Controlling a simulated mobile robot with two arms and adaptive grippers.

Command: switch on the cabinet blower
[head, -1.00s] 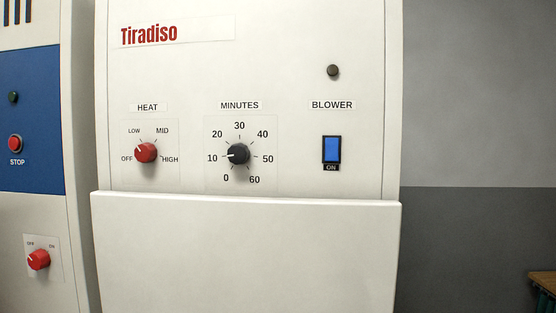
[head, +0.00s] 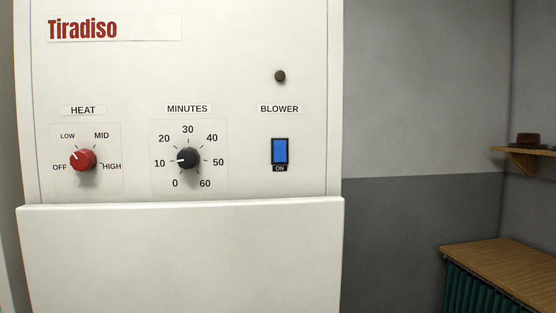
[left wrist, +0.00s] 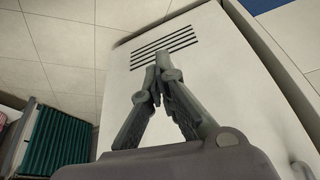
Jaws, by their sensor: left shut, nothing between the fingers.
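The white Tiradiso cabinet (head: 180,255) fills the left and middle of the head view. Its blower switch (head: 280,152) is a blue rocker in a black frame, under the BLOWER label, with ON printed below the rocker. A small round lamp (head: 280,76) above the label looks dark. My left gripper (left wrist: 157,85) shows in the left wrist view, shut and empty, in front of a white panel with dark vent slots. Neither gripper shows in the head view, so I cannot tell the left one's distance from the switch.
A red heat knob (head: 83,160) and a black minutes knob (head: 187,158) sit left of the switch. A ledge (head: 180,208) juts out below the controls. A wooden-topped counter (head: 510,262) and a shelf (head: 530,157) stand at the right.

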